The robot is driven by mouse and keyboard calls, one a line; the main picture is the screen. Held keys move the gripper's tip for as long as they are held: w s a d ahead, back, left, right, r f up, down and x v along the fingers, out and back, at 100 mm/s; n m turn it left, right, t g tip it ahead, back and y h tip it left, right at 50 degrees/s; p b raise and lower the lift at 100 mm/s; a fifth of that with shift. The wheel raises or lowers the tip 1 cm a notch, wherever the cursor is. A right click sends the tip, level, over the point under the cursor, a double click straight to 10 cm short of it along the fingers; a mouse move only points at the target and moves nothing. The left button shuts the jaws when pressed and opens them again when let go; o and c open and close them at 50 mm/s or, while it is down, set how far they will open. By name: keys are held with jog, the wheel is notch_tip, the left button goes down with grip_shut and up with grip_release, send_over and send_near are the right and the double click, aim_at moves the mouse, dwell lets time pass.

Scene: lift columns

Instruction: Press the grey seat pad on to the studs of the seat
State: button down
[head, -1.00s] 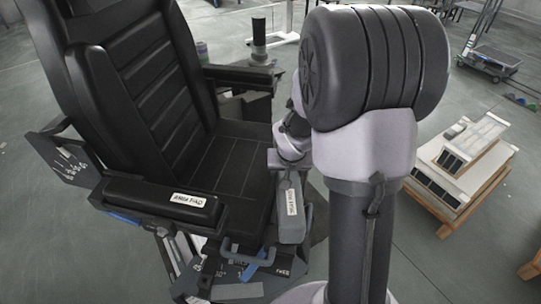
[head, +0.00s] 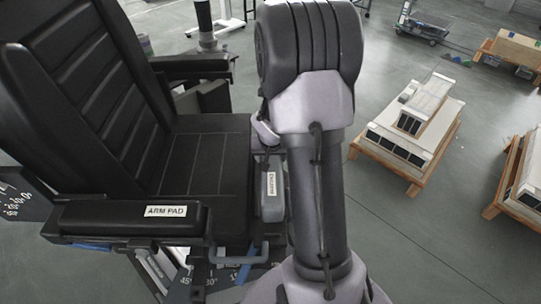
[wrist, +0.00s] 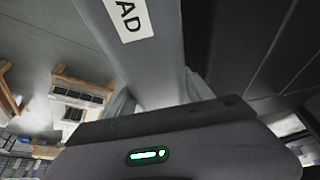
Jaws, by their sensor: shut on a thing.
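The grey seat pad (head: 271,192), with a white label, is beside the right edge of the black seat (head: 208,165) in the head view. I cannot tell whether it touches the seat. In the wrist view the pad (wrist: 148,62) runs up from between my fingers, its label partly showing "AD". My gripper (wrist: 160,98) is shut on it. In the head view my arm hides most of the gripper. The seat's dark side (wrist: 245,45) fills the upper right of the wrist view. No studs can be made out.
A black armrest labelled "ARM PAD" (head: 130,219) lies along the seat's near side, with a second armrest (head: 190,64) on the far side. A grey handle (head: 237,254) is below the seat front. Pallets with boxes (head: 415,130) stand right. Open floor lies between.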

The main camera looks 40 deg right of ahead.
jog(key=shift+f+b, duration=0.4)
jog(key=shift+f, duration=0.35)
jog(key=shift+r, duration=0.15)
jog(key=shift+s+a+f+b, duration=0.15)
jog(key=shift+f+b, duration=0.3)
jog(key=shift+b, duration=0.2)
jog(key=shift+f+b, duration=1.4)
jog(key=shift+b, duration=0.05)
dwell(0.6)
jog(key=shift+s+f, duration=0.1)
jog(key=shift+f, duration=0.1)
dwell(1.2)
grip_release()
jog(key=shift+r, duration=0.2)
dwell(0.6)
